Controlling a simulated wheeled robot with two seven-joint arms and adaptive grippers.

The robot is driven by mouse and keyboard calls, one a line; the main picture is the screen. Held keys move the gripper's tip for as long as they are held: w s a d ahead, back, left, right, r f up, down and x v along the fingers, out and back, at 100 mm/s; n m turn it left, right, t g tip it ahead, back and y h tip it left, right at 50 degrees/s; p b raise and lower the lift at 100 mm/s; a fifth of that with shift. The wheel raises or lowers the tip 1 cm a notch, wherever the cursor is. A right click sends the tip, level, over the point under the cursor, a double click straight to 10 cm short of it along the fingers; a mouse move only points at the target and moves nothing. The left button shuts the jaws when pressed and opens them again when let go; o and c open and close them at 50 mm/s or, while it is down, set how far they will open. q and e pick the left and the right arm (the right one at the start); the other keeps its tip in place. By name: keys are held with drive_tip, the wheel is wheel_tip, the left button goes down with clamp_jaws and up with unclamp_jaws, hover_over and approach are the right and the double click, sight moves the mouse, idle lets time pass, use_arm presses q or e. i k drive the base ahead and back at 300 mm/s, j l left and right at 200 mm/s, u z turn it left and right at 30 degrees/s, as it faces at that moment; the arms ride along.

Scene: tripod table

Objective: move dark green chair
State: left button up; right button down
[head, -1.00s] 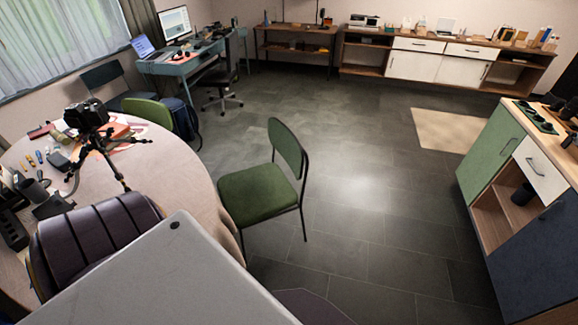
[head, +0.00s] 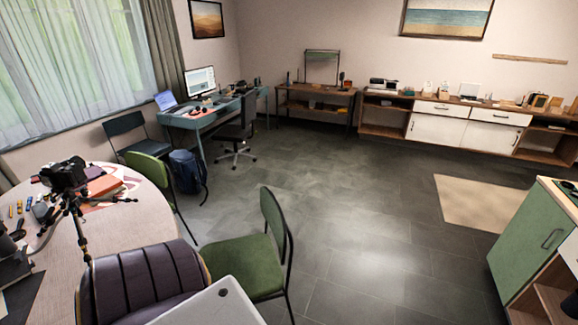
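Several chairs with green tones are in the head view. A green chair (head: 247,265) with a dark frame stands upright on the floor at lower middle, its lower part partly hidden. A second green chair (head: 150,173) is at the far side of the round table, partly hidden by it. A very dark, green-tinted chair (head: 127,128) stands beside the desk under the window. I cannot tell for sure which one the task means. Neither of my grippers is in view, and nothing is seen touching the chairs.
The round table (head: 150,210) with a camera tripod (head: 75,205) fills the left. A dark padded purple chair (head: 150,280) is close in front. A blue backpack (head: 187,172) and an office chair (head: 236,132) stand near the desk (head: 190,122). The middle floor is clear; a green cabinet (head: 530,240) is right.

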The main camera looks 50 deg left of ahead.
sight(252, 260)
drive_tip(key=i+u, duration=0.2)
drive_tip(key=i, duration=0.2)
drive_tip(key=i+l+u, duration=0.2)
drive_tip(key=i, duration=0.15)
drive_tip(key=i+l+u, duration=0.1)
drive_tip(key=i+u, duration=0.15)
drive_tip(key=u, duration=0.2)
drive_tip(key=i+l+u, duration=0.25)
drive_tip(key=u, duration=0.15)
drive_tip(key=i+l+u, duration=0.15)
drive_tip(key=u, duration=0.3)
drive_tip(key=i+l+u, duration=0.2)
drive_tip(key=u, duration=0.25)
drive_tip(key=i+l+u, duration=0.1)
drive_tip(key=l+u, duration=0.15)
drive_tip(key=u, duration=0.15)
drive_tip(key=i+l+u, duration=0.1)
drive_tip(key=l+u, duration=0.15)
drive_tip(key=u, duration=0.2)
drive_tip(key=i+l+u, duration=0.1)
drive_tip(key=l+u, duration=0.2)
drive_tip(key=u, duration=0.15)
drive_tip(key=l+u, duration=0.75)
drive_tip(key=i+l+u, duration=0.1)
drive_tip(key=l+u, duration=0.15)
drive_tip(key=l, duration=0.3)
